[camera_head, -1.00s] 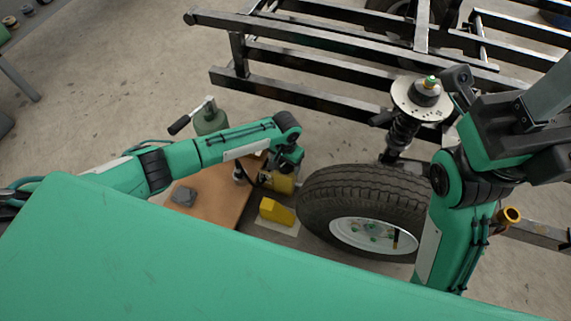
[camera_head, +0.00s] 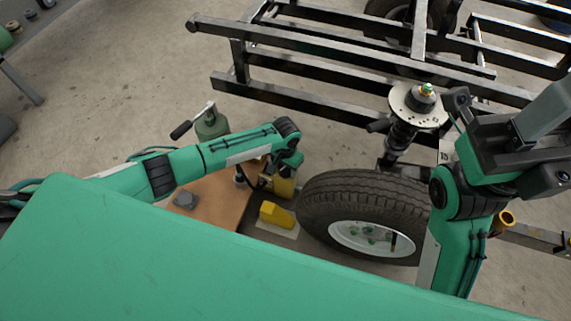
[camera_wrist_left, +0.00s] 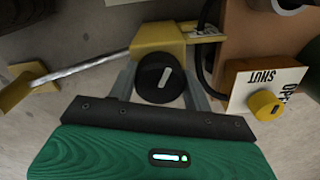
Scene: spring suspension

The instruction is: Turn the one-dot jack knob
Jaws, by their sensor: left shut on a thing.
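In the left wrist view a round black knob (camera_wrist_left: 163,78) with one short white mark on its face sits in front of a yellow block (camera_wrist_left: 159,38). My left gripper (camera_wrist_left: 162,84) is shut on this knob, one finger on each side of it. In the head view my left wrist is over the yellow jack part (camera_head: 284,186) beside the tyre, and it hides the knob and fingers. My right arm stands at the right of the head view, but I cannot make out its jaws.
A yellow knob (camera_wrist_left: 263,104) on a plate lettered OPEN and SHUT is close to the right of my left gripper. A twisted rod (camera_wrist_left: 82,69) runs left. The tyre (camera_head: 345,192), strut (camera_head: 403,132) and black frame (camera_head: 330,52) stand beyond. A yellow block (camera_head: 276,215) lies by the tyre.

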